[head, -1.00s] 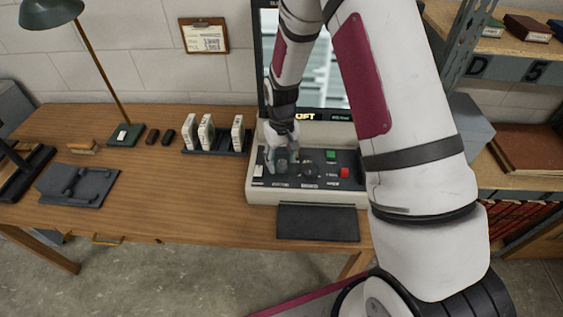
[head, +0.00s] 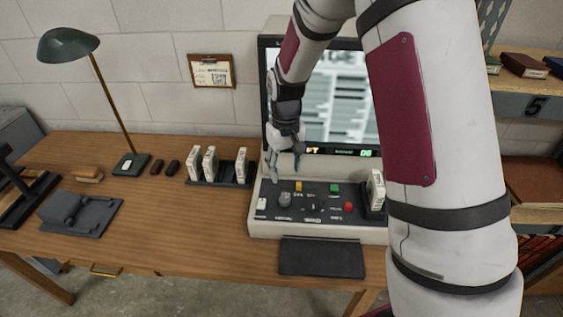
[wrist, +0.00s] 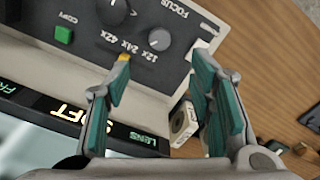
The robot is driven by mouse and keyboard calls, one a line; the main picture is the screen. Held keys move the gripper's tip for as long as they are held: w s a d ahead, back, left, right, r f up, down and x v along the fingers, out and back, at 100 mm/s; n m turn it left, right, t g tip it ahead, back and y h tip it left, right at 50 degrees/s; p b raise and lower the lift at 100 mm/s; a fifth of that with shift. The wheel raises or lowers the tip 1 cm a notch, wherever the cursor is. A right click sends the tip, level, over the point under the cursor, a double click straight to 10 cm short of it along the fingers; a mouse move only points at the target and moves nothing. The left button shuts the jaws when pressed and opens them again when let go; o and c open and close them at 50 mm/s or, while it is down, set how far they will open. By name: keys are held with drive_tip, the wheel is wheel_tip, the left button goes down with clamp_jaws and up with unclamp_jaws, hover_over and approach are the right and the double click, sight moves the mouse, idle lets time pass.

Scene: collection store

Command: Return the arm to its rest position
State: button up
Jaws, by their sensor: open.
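My gripper (head: 284,168) is open and empty, above the left part of the reader's control panel (head: 318,216). Its two teal-padded fingers are spread apart in the wrist view (wrist: 160,68), with the panel beyond them. My white arm with its maroon panels reaches in from the right and covers part of the screen and the shelves. The lit reader screen (head: 335,100) stands behind my gripper. The panel carries a grey knob (head: 285,199), a green button (head: 335,188) and a red button (head: 348,207). A white carton (head: 377,188) stands upright at its right end.
A rack with white cartons (head: 210,163) stands left of the reader. A desk lamp (head: 68,45), a dark grey device (head: 80,212) and small dark items are further left. A black pad (head: 322,257) lies in front. Shelves (head: 535,105) stand at right.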

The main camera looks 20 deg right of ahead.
drive_tip(key=s+r+t, duration=0.1)
drive_tip(key=s+r, duration=0.4)
drive_tip(key=r, duration=0.4)
drive_tip(key=s+r+t, duration=0.2)
drive_tip(key=s+r, duration=0.3)
drive_tip(key=r, duration=0.5)
drive_tip(key=s+r+t, duration=0.1)
drive_tip(key=s+r, duration=0.2)
drive_tip(key=s, duration=0.5)
drive_tip(key=s+r+m+t, duration=0.1)
drive_tip(key=s+r, duration=0.2)
drive_tip(key=s, duration=0.5)
